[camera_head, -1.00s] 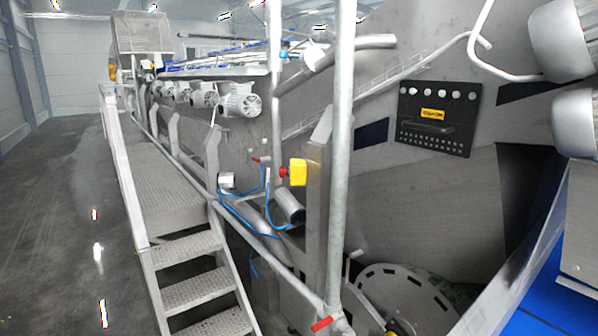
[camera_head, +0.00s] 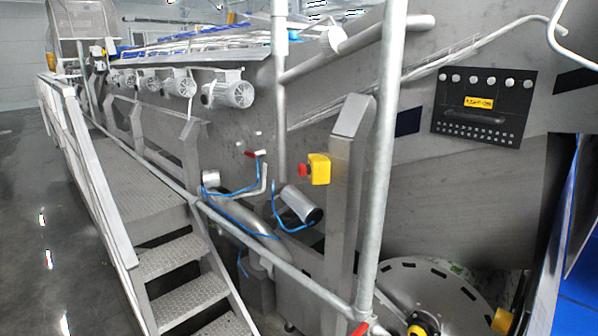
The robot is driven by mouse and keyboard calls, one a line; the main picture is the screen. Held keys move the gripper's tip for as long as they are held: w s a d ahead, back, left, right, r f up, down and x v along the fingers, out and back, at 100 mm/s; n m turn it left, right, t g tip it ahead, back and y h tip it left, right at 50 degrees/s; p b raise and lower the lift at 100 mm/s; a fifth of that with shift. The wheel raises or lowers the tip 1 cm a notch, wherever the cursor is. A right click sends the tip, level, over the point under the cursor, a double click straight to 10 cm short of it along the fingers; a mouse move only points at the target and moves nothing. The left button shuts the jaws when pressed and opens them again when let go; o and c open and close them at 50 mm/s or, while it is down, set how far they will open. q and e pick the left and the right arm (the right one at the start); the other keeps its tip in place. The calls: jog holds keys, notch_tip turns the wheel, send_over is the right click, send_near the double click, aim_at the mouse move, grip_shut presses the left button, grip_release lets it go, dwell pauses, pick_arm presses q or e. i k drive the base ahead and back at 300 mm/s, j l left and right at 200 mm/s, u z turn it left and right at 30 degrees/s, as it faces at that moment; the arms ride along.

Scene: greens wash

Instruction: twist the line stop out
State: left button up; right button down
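The line stop is a red mushroom button (camera_head: 304,170) on the left side of a yellow box (camera_head: 321,169). The box is mounted at the left edge of an upright grey metal post (camera_head: 345,180), near the middle of the head view. The button faces left, and whether it is pressed in or out is too small to tell. Neither of my grippers is in view, and nothing touches the button.
A metal staircase (camera_head: 185,262) with a railing leads to a walkway at the left. A vertical pipe (camera_head: 381,170) stands just right of the post. A black control panel (camera_head: 483,106) is on the machine wall. Open floor (camera_head: 35,240) lies far left.

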aim_at(301, 166)
jog(key=i+u, duration=0.4)
jog(key=i, duration=0.4)
jog(key=i+l+u, duration=0.2)
jog(key=i+u, duration=0.15)
jog(key=i, duration=0.45)
